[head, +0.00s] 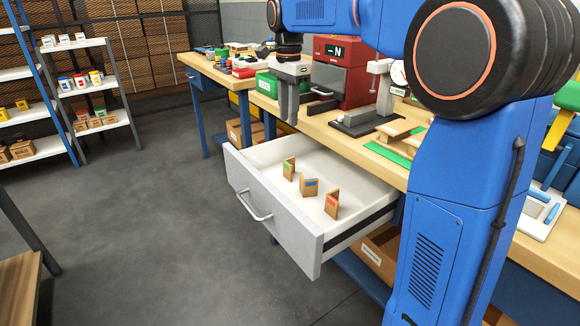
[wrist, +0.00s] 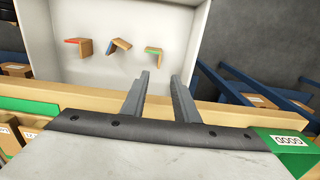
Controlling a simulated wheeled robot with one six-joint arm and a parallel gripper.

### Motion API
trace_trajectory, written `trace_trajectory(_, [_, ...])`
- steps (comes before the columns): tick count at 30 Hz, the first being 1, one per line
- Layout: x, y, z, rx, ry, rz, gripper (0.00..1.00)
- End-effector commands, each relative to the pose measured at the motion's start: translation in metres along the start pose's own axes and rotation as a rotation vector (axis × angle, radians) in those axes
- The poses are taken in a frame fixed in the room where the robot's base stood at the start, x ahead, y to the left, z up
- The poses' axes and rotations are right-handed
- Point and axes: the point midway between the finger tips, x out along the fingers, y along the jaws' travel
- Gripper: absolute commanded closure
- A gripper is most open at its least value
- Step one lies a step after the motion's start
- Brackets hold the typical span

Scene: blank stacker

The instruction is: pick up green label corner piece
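The green label corner piece (head: 289,168) stands in the open white drawer (head: 262,203), the farthest back of three brown corner pieces in the head view. In the wrist view the green label corner piece (wrist: 154,51) is the rightmost of the three, just beyond my fingertips. My gripper (head: 289,118) points down above the back edge of the drawer, apart from the piece. In the wrist view my gripper (wrist: 161,78) has its two grey fingers spread with nothing between them.
A blue label corner piece (head: 309,186) and a red label corner piece (head: 332,205) stand in the same drawer. The wooden workbench (head: 325,122) runs behind it, carrying a red machine (head: 342,75) and a green box (head: 267,84). The drawer floor around the pieces is clear.

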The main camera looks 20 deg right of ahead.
Motion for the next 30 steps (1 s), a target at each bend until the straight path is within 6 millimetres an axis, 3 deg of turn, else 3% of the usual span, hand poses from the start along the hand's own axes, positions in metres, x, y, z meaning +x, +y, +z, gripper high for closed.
trace_trajectory(15, [0.088,0.001,0.0,-0.002,-0.001,0.003,0.73])
trace_trajectory(25, [0.111,0.001,0.0,-0.002,0.0,0.002,0.73])
trace_trajectory(30, [0.136,0.002,0.0,-0.002,-0.001,0.004,0.73])
